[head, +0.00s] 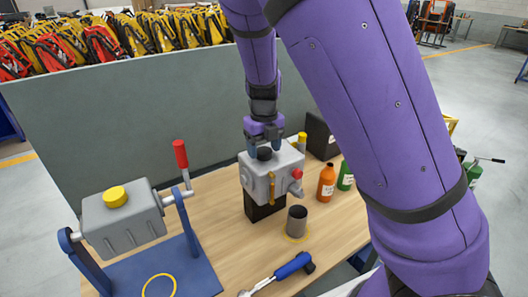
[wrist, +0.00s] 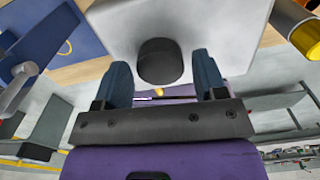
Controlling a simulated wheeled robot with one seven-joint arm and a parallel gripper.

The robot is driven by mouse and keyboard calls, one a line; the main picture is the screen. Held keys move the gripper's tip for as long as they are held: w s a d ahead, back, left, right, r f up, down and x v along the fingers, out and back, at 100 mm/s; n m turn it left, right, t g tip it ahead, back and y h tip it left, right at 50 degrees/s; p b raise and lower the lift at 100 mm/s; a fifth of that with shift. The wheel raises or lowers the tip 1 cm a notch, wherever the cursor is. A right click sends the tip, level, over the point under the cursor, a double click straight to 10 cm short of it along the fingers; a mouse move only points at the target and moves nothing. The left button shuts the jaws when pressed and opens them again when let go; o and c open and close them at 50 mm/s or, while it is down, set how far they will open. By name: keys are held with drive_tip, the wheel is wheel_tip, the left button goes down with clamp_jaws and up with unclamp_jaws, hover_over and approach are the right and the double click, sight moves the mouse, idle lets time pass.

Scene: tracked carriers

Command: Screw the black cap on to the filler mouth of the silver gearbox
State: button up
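The silver gearbox (head: 256,182) stands on a black block on the wooden bench, with a red knob and yellow handle on its sides. The black cap (head: 264,154) sits upright on its top face; whether it is threaded down cannot be told, and the mouth beneath is hidden. In the wrist view the cap (wrist: 160,62) shows between and just beyond my fingertips, on the pale gearbox top (wrist: 215,30). My gripper (head: 264,138) points down right above the cap. Its two blue fingers (wrist: 163,75) are apart, with a visible gap at the right finger.
A grey box with a yellow cap (head: 116,196) hangs in a blue stand (head: 188,268) with a red-handled lever at left. A grey panel (head: 150,120) rises behind.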

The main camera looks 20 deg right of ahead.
drive_tip(key=shift+o, duration=1.2)
wheel_tip(320, 180, up, 11)
drive_tip(key=s+d+r+n+t, duration=0.1)
drive_tip(key=s+d+r+n, duration=0.1)
drive_tip(key=s+n, duration=0.6)
drive_tip(key=s+d+r+n+t, duration=0.2)
drive_tip(key=s+r+n, duration=0.3)
drive_tip(key=s+n, duration=0.4)
drive_tip(key=s+d+r+n+t, duration=0.2)
drive_tip(key=s+n, duration=0.7)
drive_tip(key=n, duration=0.8)
drive_tip(key=shift+d+r+n, duration=0.3)
drive_tip(key=shift+d+r, duration=0.15)
drive_tip(key=shift+r, duration=0.35)
